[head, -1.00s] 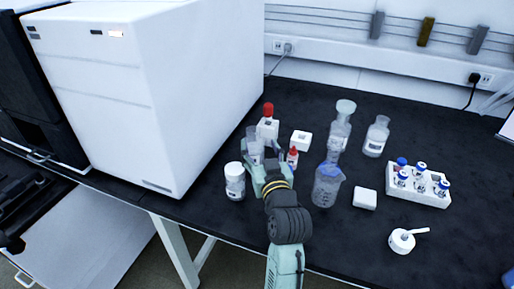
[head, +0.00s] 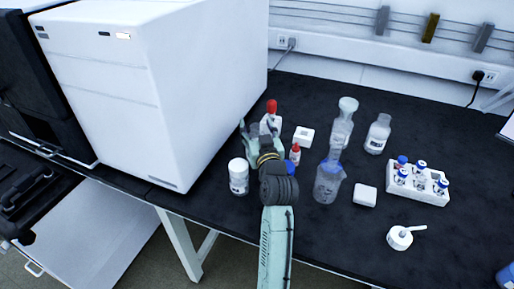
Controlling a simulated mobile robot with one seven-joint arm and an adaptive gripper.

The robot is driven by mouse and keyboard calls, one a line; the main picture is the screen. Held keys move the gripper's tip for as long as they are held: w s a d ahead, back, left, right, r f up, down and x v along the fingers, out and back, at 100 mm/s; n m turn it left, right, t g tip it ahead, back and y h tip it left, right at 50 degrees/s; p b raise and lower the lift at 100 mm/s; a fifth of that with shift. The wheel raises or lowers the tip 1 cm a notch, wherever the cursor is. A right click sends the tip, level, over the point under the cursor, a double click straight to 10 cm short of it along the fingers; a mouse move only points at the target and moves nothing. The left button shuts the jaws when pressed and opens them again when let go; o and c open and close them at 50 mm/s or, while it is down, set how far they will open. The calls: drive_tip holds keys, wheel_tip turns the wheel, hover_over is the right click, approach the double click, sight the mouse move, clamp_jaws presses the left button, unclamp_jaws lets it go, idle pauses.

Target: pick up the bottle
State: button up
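My gripper (head: 258,124) reaches over the black bench with its fingers spread apart. It is just in front of a white bottle with a red top (head: 272,107), which it partly hides; I cannot tell whether they touch. A clear glass piece shows faintly near the fingers, too small to make out. Several other bottles stand upright: a white-capped one with a dark label (head: 238,178) left of my wrist, a small red-tipped one (head: 295,155) right of it, and a clear one (head: 377,136) farther right. The task does not single one out.
A big white instrument (head: 190,95) stands at the left.

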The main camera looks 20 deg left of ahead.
clamp_jaws()
idle(0.5)
idle(0.3)
